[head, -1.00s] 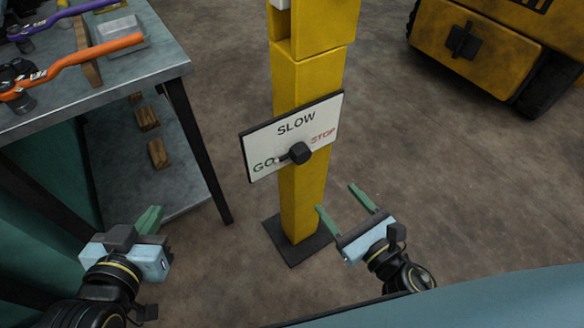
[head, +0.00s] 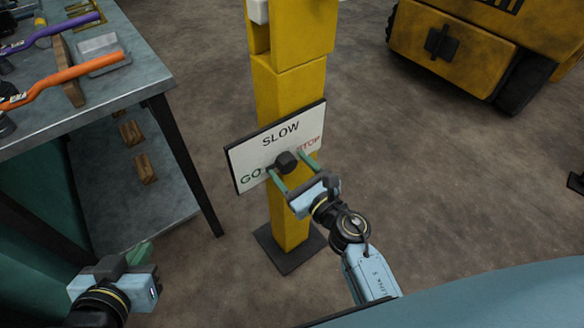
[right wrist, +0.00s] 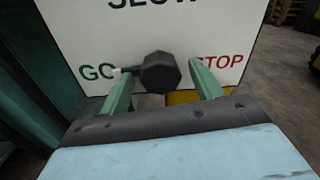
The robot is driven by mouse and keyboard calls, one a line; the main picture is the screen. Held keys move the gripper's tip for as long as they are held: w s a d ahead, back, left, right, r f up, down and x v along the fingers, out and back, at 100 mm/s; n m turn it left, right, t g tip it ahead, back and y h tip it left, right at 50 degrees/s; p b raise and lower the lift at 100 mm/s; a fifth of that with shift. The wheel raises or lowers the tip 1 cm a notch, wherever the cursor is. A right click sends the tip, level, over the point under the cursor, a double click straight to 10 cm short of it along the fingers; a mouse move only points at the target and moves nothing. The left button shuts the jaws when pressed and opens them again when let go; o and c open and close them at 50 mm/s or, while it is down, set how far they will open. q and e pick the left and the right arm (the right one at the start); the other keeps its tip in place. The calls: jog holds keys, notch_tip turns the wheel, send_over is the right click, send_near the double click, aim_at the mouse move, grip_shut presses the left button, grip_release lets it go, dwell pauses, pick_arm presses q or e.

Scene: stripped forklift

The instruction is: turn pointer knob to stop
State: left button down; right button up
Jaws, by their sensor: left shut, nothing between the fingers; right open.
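The black pointer knob (head: 286,161) sits on a white sign plate (head: 250,157) marked GO, SLOW and STOP, fixed to a yellow post. Whether the fingers touch the knob I cannot tell. My left gripper (head: 139,254) is shut and empty, low at the left.
A grey workbench (head: 135,85) with orange and purple tools stands at the left, with wooden blocks on its lower shelf. The yellow post (head: 290,205) rises from a dark base plate. A yellow forklift body (head: 480,50) is at the upper right. The floor between is clear.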

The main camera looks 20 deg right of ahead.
jog(key=c, duration=1)
jog(key=shift+o, duration=0.2)
